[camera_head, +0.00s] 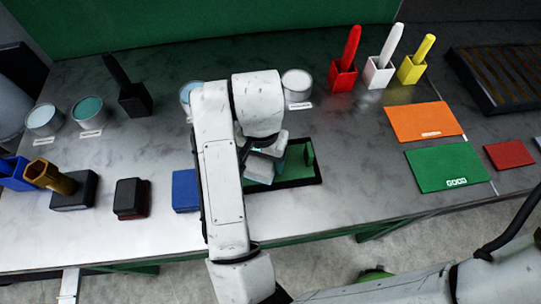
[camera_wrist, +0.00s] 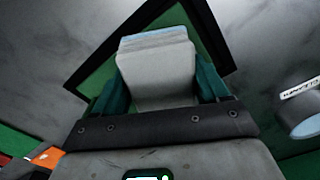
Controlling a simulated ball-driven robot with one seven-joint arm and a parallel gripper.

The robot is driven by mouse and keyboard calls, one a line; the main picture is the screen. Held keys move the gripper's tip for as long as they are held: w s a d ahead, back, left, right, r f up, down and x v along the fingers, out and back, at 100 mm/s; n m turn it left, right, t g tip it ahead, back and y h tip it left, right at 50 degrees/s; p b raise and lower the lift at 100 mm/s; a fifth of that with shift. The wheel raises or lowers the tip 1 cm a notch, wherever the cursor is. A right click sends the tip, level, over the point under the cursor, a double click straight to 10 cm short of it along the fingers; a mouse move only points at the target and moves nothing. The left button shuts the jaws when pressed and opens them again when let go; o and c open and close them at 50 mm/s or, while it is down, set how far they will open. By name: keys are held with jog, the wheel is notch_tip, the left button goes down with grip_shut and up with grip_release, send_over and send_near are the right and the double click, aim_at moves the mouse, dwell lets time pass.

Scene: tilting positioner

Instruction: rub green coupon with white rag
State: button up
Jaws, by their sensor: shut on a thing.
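My gripper (camera_head: 264,160) is over a dark-framed fixture (camera_head: 300,184) near the table's front edge. In the wrist view, its teal fingers (camera_wrist: 160,85) are shut on a folded white rag (camera_wrist: 158,78) with a bluish far edge. The rag (camera_head: 259,170) shows just below the gripper in the head view. A green surface, apparently the green coupon (camera_head: 293,165), lies inside the dark frame, partly hidden by my gripper and arm. The coupon also shows beside the rag in the wrist view (camera_wrist: 178,18). I cannot tell whether the rag touches it.
A blue block (camera_head: 185,190) and a dark block (camera_head: 131,198) stand left of my arm. A white cup (camera_head: 297,86) is behind the fixture. Red (camera_head: 343,76), white (camera_head: 378,73) and yellow (camera_head: 411,70) holders stand back right. An orange mat (camera_head: 423,121) and green GOOD mat (camera_head: 446,167) lie right.

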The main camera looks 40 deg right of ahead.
jog(key=shift+w+a, duration=0.65)
jog(key=shift+a, duration=0.3)
jog(key=shift+d+r+p, duration=0.1)
jog(key=shift+r+p, duration=2.2)
jog(key=shift+r, duration=0.7)
notch_tip(320, 180, up, 3)
jog(key=p, duration=0.3)
jog(key=shift+r, duration=0.1)
